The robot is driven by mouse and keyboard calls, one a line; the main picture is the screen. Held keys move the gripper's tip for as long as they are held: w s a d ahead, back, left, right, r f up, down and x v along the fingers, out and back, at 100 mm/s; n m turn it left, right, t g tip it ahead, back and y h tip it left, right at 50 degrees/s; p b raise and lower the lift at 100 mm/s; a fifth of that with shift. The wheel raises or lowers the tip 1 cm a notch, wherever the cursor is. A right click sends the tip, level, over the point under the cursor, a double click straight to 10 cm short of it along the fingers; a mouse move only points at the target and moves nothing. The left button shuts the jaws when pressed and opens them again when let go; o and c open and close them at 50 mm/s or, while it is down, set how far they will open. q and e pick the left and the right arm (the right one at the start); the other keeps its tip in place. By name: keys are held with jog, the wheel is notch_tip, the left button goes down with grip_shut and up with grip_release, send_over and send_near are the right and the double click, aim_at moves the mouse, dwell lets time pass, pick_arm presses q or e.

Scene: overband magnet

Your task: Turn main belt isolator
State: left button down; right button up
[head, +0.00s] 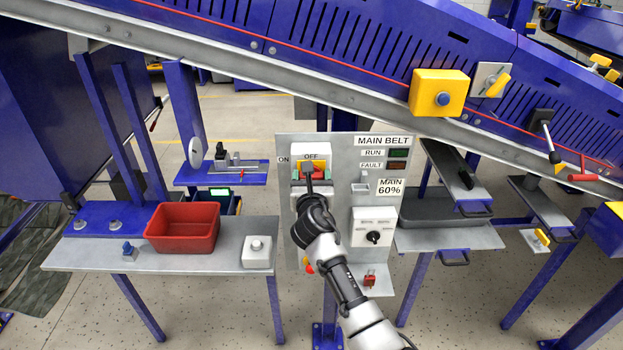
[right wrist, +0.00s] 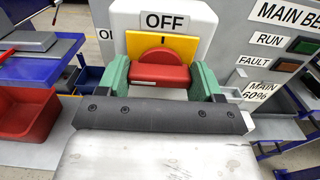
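The main belt isolator is a yellow plate with a red handle (right wrist: 160,72) on a white box (right wrist: 200,20) labelled OFF above and ON at the left. In the head view the yellow plate (head: 320,168) shows at the top left of the grey control panel (head: 341,225). My right gripper (right wrist: 162,82) has its green fingers on either side of the red handle, with no clear gap seen. A short black mark stands on the yellow just above the red disc, below OFF. My left gripper is not in view.
The panel also carries RUN and FAULT lamps, a MAIN 60% label and a white box with a black knob (head: 373,237). A bench with a red bin (head: 183,227) stands left. A shelf (head: 450,237) stands right. The sloping blue conveyor (head: 360,45) runs above.

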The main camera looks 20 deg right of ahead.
jog(key=shift+m, duration=0.4)
jog(key=shift+c, duration=0.4)
jog(key=m+b, duration=0.1)
jog(key=m, duration=0.2)
jog(key=shift+f, duration=0.15)
jog(key=m+b, duration=0.2)
jog(key=m, duration=0.2)
jog(key=shift+m, duration=0.3)
jog(key=m+b, duration=0.2)
jog(key=m, duration=0.3)
jog(key=shift+f, duration=0.1)
jog(key=shift+m+b, duration=1.15)
jog(key=shift+m, duration=0.95)
jog(key=o, duration=0.9)
jog(key=shift+o, duration=0.2)
jog(key=shift+s, duration=0.1)
